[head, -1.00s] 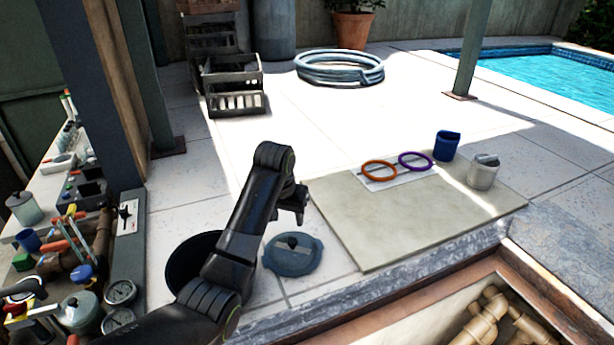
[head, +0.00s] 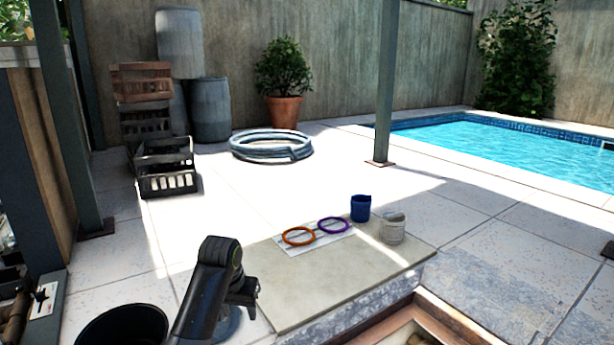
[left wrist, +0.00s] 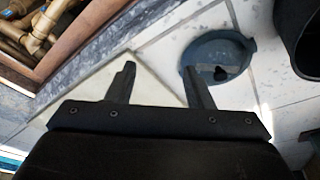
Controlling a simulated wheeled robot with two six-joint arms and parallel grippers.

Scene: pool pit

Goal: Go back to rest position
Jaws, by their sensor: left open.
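My left gripper (head: 246,294) shows at the bottom of the head view, beside the left edge of the beige mat (head: 330,285). In the left wrist view its two fingers (left wrist: 158,82) stand apart with nothing between them. A round blue-grey lid (left wrist: 218,55) lies on the tiles past the fingers in that view. In the head view the lid is mostly hidden behind my left arm. My right gripper is in neither view.
On the mat are an orange ring (head: 298,236), a purple ring (head: 333,224), a blue cup (head: 360,208) and a grey-white pot (head: 393,228). A dark bucket (head: 122,325) stands at bottom left. An open pit with pipes (left wrist: 35,35) lies beyond the mat's edge.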

